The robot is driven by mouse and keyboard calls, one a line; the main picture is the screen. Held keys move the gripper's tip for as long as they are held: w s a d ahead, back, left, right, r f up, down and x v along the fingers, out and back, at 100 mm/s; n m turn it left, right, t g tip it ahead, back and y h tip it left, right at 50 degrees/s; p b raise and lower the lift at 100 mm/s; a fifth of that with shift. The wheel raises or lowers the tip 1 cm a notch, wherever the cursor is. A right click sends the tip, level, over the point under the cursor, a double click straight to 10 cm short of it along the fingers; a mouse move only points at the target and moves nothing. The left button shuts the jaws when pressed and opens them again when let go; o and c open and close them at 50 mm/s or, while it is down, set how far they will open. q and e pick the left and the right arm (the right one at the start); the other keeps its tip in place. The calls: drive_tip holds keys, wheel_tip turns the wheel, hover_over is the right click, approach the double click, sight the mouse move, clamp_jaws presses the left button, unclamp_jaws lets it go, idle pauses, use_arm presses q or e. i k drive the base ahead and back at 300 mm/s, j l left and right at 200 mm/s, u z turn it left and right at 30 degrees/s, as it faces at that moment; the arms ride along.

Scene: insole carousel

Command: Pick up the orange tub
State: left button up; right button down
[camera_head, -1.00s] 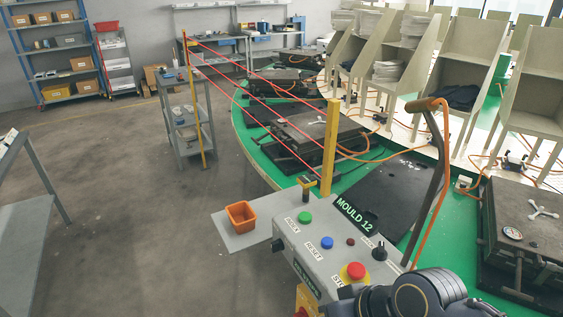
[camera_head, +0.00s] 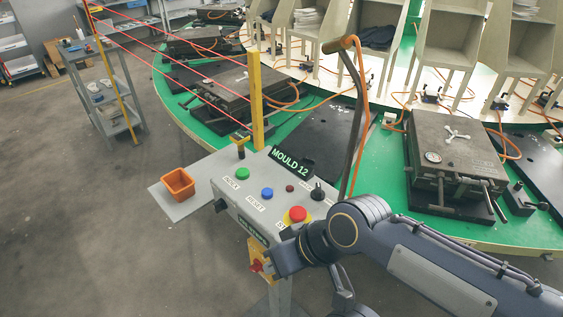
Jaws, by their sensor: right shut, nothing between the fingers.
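The orange tub (camera_head: 179,184) is a small open box. It stands upright on a flat grey shelf plate (camera_head: 192,207) at the left side of the control box, and looks empty. My right arm comes in from the lower right. My right gripper (camera_head: 277,263) is shut and empty by the front of the control box, to the right of the tub and lower in the picture, well apart from it. The arm partly hides the gripper. My left gripper is not in view.
The grey control box (camera_head: 232,203) has several buttons and a MOULD 12 sign. A yellow post (camera_head: 256,100) and a tall lever (camera_head: 355,115) rise behind it. A green carousel with moulds (camera_head: 452,165) fills the right. Open floor lies left of the tub.

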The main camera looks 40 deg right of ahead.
sight(181, 185)
drive_tip(key=i+j, duration=0.15)
drive_tip(key=i, duration=0.3)
drive_tip(key=i+j, duration=0.2)
drive_tip(key=i, duration=0.2)
